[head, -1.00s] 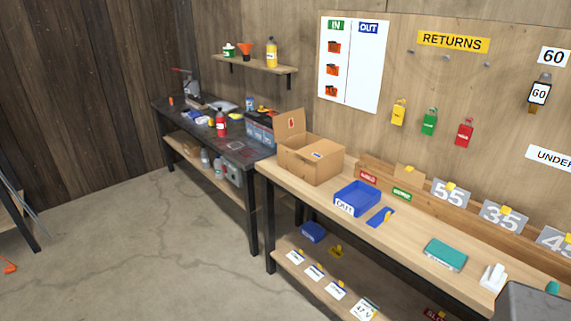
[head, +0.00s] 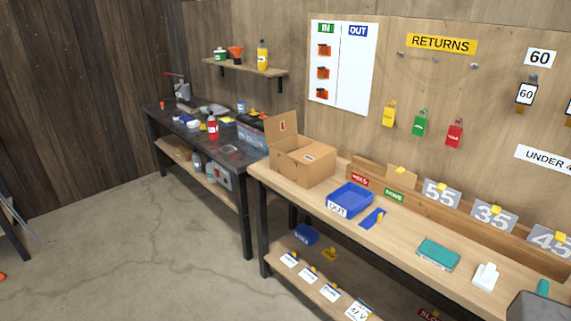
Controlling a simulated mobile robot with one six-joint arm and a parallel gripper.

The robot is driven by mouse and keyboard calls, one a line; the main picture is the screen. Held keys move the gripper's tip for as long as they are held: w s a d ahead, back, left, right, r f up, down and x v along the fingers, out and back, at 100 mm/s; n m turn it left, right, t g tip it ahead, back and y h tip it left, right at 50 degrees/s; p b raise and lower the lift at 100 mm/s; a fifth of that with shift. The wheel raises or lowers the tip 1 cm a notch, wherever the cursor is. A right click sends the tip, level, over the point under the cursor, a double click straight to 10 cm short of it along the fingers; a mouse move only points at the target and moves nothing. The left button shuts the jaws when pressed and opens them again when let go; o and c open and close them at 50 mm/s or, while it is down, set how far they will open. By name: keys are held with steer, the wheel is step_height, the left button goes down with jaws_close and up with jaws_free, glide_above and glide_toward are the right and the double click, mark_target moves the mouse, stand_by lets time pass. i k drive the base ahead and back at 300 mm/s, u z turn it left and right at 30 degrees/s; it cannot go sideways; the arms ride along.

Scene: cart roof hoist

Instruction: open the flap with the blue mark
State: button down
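A cardboard box (head: 301,170) stands at the left end of the light wooden bench. One flap (head: 281,130) with a small red mark stands upright at its far left side. Another flap (head: 300,154) lies flat across the top of the box and bears a small mark that looks blue, though it is tiny here. The inside of the box is hidden. My gripper is not in view.
A blue OUT tray (head: 349,199), a blue flat piece (head: 372,218) and a teal box (head: 438,254) lie right of the cardboard box on the bench (head: 400,248). A dark workbench (head: 180,123) stands behind left.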

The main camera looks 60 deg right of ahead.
mark_target(306, 155)
steer(key=i, duration=0.9)
steer(key=u, duration=0.05)
